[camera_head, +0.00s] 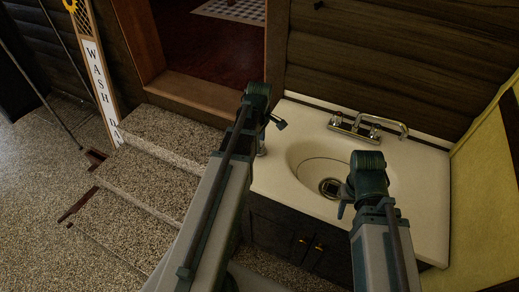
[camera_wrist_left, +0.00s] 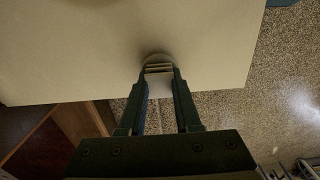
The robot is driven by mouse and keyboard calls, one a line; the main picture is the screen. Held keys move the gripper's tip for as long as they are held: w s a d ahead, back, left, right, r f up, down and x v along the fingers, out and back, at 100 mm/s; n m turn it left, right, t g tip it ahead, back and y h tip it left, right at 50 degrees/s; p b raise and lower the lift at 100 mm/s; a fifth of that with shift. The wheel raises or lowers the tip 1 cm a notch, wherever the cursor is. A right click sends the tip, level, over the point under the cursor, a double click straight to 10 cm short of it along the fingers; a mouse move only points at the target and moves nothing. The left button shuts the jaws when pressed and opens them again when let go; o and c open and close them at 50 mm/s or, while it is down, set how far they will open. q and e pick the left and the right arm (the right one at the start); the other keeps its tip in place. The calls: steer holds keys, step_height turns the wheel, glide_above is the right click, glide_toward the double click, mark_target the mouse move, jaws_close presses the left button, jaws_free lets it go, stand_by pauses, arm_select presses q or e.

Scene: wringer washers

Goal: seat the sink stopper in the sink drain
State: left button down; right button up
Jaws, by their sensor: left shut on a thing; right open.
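The sink drain (camera_head: 330,187) is a dark round opening with a metal rim at the bottom of the oval basin (camera_head: 310,152). My left gripper (camera_head: 262,140) is over the left part of the counter, left of the basin. In the left wrist view its fingers (camera_wrist_left: 159,80) are shut on the sink stopper (camera_wrist_left: 158,59), a small pale round piece close to the counter edge. I cannot tell whether the stopper touches the counter. My right gripper (camera_head: 346,203) is open near the basin's front right rim, close to the drain; its fingers are largely hidden.
A chrome faucet (camera_head: 355,130) stands at the back of the white counter (camera_head: 420,190). A dark cabinet (camera_head: 300,240) is below. A yellow wall (camera_head: 483,180) bounds the right side. Speckled steps (camera_head: 150,180) lie left of the counter, with a wash-day sign (camera_head: 98,80) beyond.

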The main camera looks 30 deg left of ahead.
arm_select(q)
steer(key=shift+r, duration=0.15)
arm_select(e)
steer(key=shift+r, duration=0.15)
arm_select(q)
steer(key=shift+r+p, duration=2.35)
steer(key=shift+p, duration=0.15)
arm_select(e)
steer(key=shift+r, duration=2.35)
